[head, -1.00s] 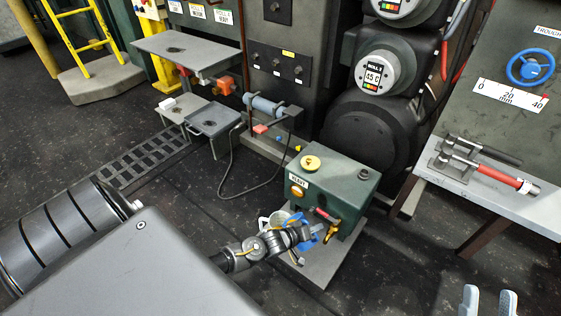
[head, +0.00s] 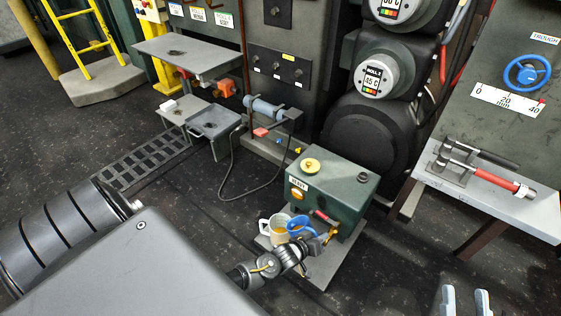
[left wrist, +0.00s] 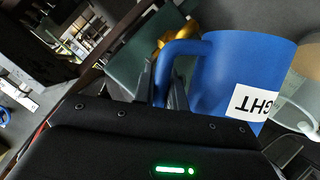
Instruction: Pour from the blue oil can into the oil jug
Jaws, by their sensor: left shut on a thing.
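The blue oil can (head: 300,227) is beside a pale jug (head: 273,232) in front of the green tank; amber shows inside the jug. In the left wrist view the blue can (left wrist: 222,75) fills the right centre, with a white label ending in "GHT" and its handle at left. The pale, see-through jug (left wrist: 302,95) is just beyond it, partly hidden. My left gripper (left wrist: 172,88) is shut on the can's handle; in the head view it (head: 304,252) reaches the can from below. Whether the can touches the jug is unclear. My right gripper (head: 465,302) is open and empty at lower right.
The green tank (head: 330,190), with a yellow cap and brass tap, stands behind the can on a grey plate (head: 322,275). Dark floor is free between the plate and my right gripper.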

